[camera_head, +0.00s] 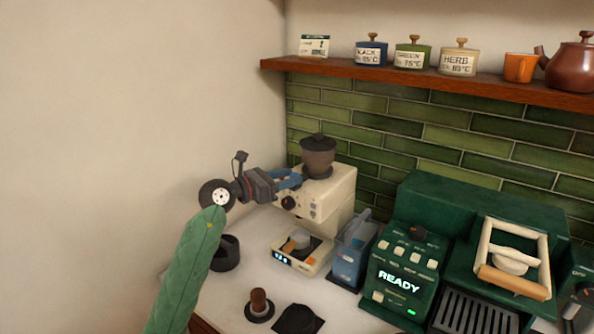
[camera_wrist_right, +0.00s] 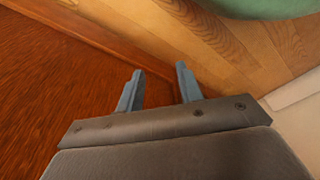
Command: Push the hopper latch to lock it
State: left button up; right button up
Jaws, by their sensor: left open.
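The coffee grinder (camera_head: 335,195) is cream, with a dark hopper (camera_head: 318,155) on top, in the middle of the head view. A dark round dial (camera_head: 288,203) is on its front. I cannot make out the hopper latch; the left gripper may be covering it. My left gripper (camera_head: 297,179) has blue fingers and is open, with its tips at the left of the hopper base. I cannot tell whether they touch it. My right gripper (camera_wrist_right: 158,72) shows in the right wrist view, with its blue fingers apart and nothing between them.
A scale (camera_head: 297,262) stands below the grinder's front, and a blue container (camera_head: 350,255) to its right. A green espresso machine (camera_head: 405,270) fills the right. A wooden shelf (camera_head: 430,86) runs above.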

pick_arm(q)
jog(key=shift+w+d+r+p, duration=0.25)
jog(key=shift+w+d+p, duration=0.15)
jog(key=shift+d, duration=0.25)
jog(key=shift+w+d+f, duration=0.15)
jog(key=shift+w+d, duration=0.1)
jog(key=shift+d, duration=0.2)
pick_arm(e)
jog(key=shift+s+d+f, duration=0.3)
jog(key=shift+f, duration=0.3)
jog(key=shift+s+d+f, duration=0.3)
jog(key=shift+f, duration=0.3)
pick_arm(q)
jog(key=shift+a, duration=0.1)
